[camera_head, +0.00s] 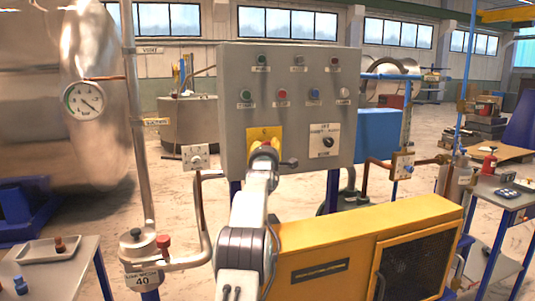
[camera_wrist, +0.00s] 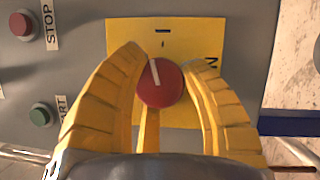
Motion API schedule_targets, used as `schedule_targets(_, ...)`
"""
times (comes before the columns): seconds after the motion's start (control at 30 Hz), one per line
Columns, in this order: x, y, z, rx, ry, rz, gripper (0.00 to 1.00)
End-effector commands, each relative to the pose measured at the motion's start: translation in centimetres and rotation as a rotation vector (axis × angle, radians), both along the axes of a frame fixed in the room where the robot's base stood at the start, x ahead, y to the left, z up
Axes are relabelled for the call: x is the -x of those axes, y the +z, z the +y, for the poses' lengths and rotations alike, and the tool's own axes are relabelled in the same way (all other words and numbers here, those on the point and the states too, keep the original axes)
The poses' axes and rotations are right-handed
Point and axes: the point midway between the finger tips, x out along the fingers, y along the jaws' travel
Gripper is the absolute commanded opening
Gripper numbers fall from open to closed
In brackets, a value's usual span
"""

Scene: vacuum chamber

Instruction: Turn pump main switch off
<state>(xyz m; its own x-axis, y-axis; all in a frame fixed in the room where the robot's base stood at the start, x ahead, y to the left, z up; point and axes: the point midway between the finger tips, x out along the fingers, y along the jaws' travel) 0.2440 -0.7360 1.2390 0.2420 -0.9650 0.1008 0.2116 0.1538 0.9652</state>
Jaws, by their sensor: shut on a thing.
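The pump main switch is a red round knob (camera_wrist: 160,90) with a white line, on a yellow plate (camera_wrist: 130,30) of the grey control panel. The white line tilts slightly left of upright in the wrist view. My gripper (camera_wrist: 167,60) has its two yellow fingers on either side of the knob, shut on it. A letter "N" shows on the plate beside the right finger; the rest of the lettering is hidden. In the head view my gripper (camera_head: 264,150) covers most of the knob, and the yellow plate (camera_head: 252,134) shows around it.
The grey panel (camera_head: 225,80) carries several push buttons above the switch. A black selector knob (camera_head: 328,143) sits on a white plate to the right. A yellow machine housing (camera_head: 320,255) stands below, and a steel pipe (camera_head: 133,110) rises at left.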

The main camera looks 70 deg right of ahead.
Motion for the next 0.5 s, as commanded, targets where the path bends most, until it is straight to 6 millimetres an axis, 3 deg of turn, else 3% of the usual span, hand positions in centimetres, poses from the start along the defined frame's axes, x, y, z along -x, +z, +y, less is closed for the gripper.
schedule_targets(0.2,-0.09,0.16,0.04,0.001,0.002,-0.001,0.08)
schedule_targets(0.23,-0.09,0.16,0.04,0.001,0.002,-0.001,0.43)
schedule_targets(0.5,-0.07,0.08,0.03,0.0,0.001,-0.001,0.67)
